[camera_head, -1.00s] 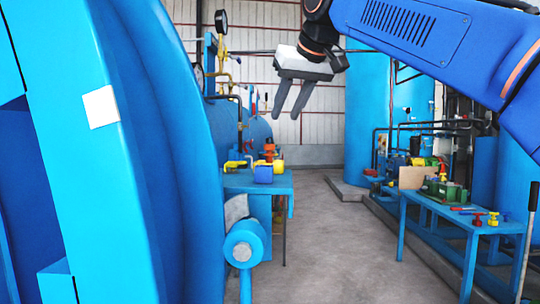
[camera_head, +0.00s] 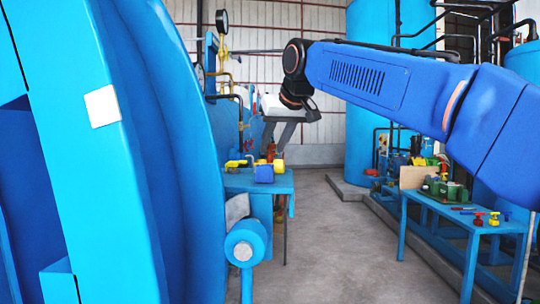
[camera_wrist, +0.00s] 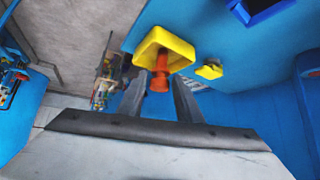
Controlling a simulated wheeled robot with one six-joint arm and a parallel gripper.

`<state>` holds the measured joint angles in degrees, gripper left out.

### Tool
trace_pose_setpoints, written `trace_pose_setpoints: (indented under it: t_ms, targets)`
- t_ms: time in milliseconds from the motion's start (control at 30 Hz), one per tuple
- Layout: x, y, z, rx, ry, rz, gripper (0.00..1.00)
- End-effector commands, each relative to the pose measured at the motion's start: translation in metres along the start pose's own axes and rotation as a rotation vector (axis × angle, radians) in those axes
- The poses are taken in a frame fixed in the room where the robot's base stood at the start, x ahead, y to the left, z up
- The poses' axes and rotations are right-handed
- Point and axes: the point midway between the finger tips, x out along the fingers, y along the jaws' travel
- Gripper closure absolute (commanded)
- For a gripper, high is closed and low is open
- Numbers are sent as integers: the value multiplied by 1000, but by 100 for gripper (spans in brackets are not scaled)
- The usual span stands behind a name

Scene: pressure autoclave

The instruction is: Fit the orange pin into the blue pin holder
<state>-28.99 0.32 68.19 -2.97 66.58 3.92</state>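The orange pin (camera_wrist: 160,76) shows in the wrist view against the yellow holder (camera_wrist: 164,42), apparently standing in it. My gripper (camera_wrist: 159,84) is open, with its two fingers on either side of the pin and a gap at each side. The blue pin holder (camera_wrist: 262,8) is cut by the top edge there. In the head view, my gripper (camera_head: 272,150) is over the far end of the blue table, just above the blue holder (camera_head: 264,174) and the yellow holder (camera_head: 279,166). The pin is partly hidden by the fingers in that view.
A small yellow part (camera_head: 236,164) lies on the blue table (camera_head: 235,184), left of the holders. A large blue autoclave shell (camera_head: 150,150) stands close at left. A second table (camera_head: 410,200) with several coloured parts is at right. The floor between is clear.

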Motion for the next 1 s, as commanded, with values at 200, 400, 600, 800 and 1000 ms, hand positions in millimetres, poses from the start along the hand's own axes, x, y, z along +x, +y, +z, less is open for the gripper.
trace_pose_setpoints:
  t_ms: [200, 400, 600, 800, 1000]
  targets:
    - [31, 0, 0, 0, -2, 0, 68]
    - [37, 0, -1, 0, 0, 0, 68]
    - [37, 0, -1, 0, 0, 0, 92]
    - [36, 0, -1, 0, 0, 0, 99]
    - [33, 0, -5, 0, 2, 0, 99]
